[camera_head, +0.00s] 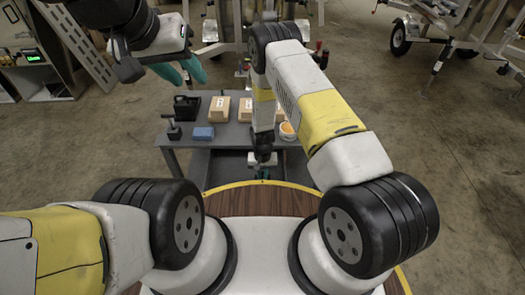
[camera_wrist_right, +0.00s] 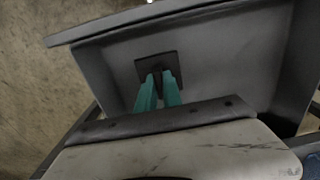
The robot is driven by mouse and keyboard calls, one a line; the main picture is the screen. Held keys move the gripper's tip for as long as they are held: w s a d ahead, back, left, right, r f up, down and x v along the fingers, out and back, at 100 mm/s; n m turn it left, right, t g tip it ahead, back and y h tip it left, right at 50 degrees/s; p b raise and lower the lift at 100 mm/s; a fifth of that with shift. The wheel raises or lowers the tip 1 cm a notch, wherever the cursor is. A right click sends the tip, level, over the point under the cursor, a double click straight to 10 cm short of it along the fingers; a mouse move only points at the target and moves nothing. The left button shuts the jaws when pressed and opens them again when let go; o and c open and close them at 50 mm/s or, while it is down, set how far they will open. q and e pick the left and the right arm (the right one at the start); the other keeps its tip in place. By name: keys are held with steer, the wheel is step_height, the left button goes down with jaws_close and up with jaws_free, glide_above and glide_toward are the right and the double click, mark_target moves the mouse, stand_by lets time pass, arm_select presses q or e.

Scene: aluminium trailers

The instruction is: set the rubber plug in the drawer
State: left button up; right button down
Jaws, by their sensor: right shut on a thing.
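The open drawer (camera_head: 225,165) is under the grey workbench in the head view, and its grey inside and rim (camera_wrist_right: 150,25) fill much of the right wrist view. My right gripper (camera_head: 263,172) reaches down into the drawer area. Its teal fingers (camera_wrist_right: 159,85) are shut on a dark, square-topped piece, which I take to be the rubber plug (camera_wrist_right: 155,63). The plug is over or inside the drawer; I cannot tell whether it touches the bottom. My left gripper (camera_head: 182,72) is open and empty, high at the upper left, away from the bench.
Trailer frames stand behind.

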steer(key=c, duration=1.5)
jaws_free()
